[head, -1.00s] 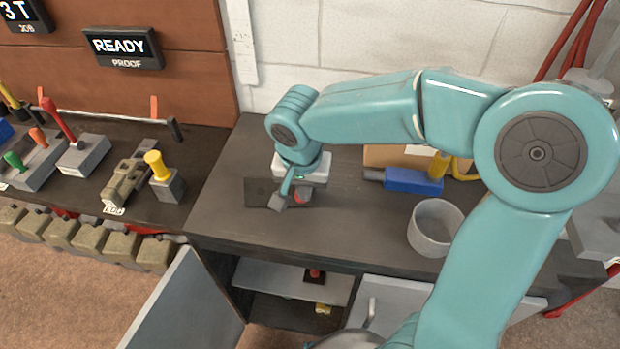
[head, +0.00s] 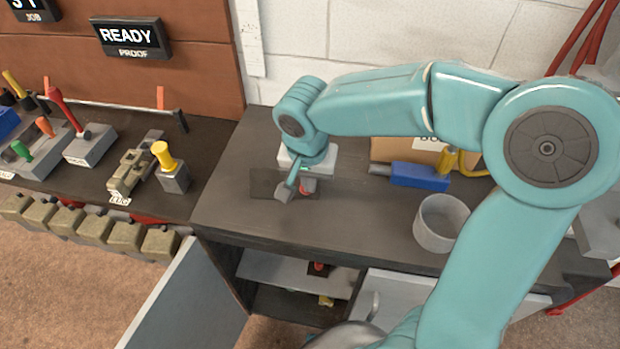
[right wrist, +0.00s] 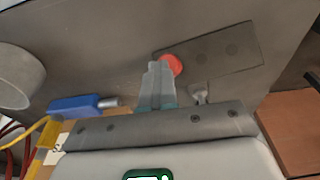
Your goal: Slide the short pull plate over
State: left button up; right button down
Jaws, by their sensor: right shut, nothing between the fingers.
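The short pull plate (head: 262,183) is a thin dark plate lying flat on the dark bench top, partly hidden by my right arm in the head view. In the right wrist view the plate (right wrist: 222,52) shows round marks on its face, and a red knob (right wrist: 173,65) stands at its near end. My left gripper is not in view.
A blue-bodied tool (head: 420,177) and a grey round cup (head: 441,222) stand on the bench to the right. A cardboard box (head: 392,150) is behind. At left are a yellow-handled block (head: 172,174) and other levers. The bench left of the plate is clear.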

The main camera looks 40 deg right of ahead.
jog(key=shift+f, duration=0.1)
jog(key=shift+w+r+p, duration=0.1)
jog(key=shift+r+p, duration=0.4)
jog(key=shift+r, duration=0.25)
jog(key=shift+d, duration=0.1)
jog(key=shift+f, duration=0.1)
jog(key=s+a+b, duration=0.2)
jog(key=s+a, duration=0.5)
jog(key=a, duration=0.2)
jog(key=shift+s+a+b, duration=0.3)
jog(key=shift+s, duration=0.05)
